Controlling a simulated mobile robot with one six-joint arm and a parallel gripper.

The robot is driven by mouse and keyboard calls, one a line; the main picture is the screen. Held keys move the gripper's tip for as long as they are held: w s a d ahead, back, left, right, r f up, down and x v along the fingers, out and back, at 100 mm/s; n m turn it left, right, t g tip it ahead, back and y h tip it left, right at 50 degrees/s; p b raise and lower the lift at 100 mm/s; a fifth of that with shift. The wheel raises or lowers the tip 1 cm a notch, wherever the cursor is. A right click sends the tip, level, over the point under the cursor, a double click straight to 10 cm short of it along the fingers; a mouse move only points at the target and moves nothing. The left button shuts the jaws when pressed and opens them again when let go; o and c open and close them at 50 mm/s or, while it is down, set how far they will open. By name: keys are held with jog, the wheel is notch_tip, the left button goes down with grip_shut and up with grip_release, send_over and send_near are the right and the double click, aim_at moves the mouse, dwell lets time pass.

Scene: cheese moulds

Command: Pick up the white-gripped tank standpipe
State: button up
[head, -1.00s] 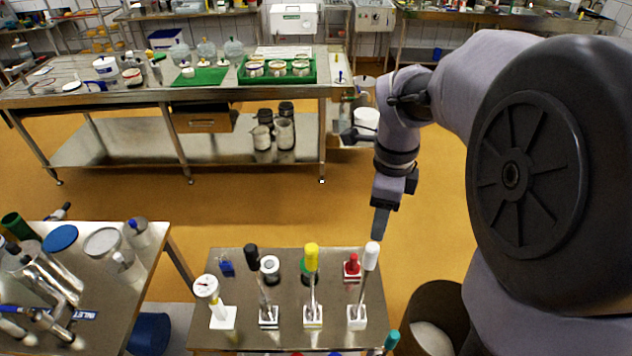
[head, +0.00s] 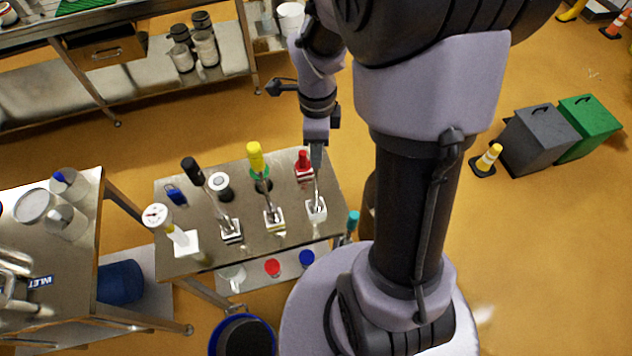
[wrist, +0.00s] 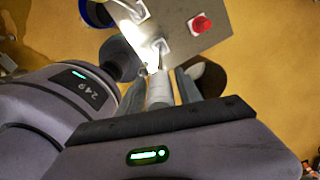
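The white-gripped tank standpipe (head: 317,190) stands upright in a white block (head: 316,211) at the right end of the small steel table. In the head view its white grip is hidden behind my gripper (head: 316,155). In the wrist view the pale grip (wrist: 160,90) lies between the two dark fingers of my gripper (wrist: 162,82). The fingers look open, with a narrow gap beside the grip. A black-gripped standpipe (head: 192,170) and a yellow-gripped one (head: 255,157) stand in similar blocks to the left.
A red-topped item (head: 303,165) stands close behind the standpipe; it also shows in the wrist view (wrist: 201,24). A dial gauge (head: 157,216) stands at the table's left. A teal-topped item (head: 352,220) is near the right edge. Open floor lies behind the table.

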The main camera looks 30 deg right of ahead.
grip_shut()
dwell(1.2)
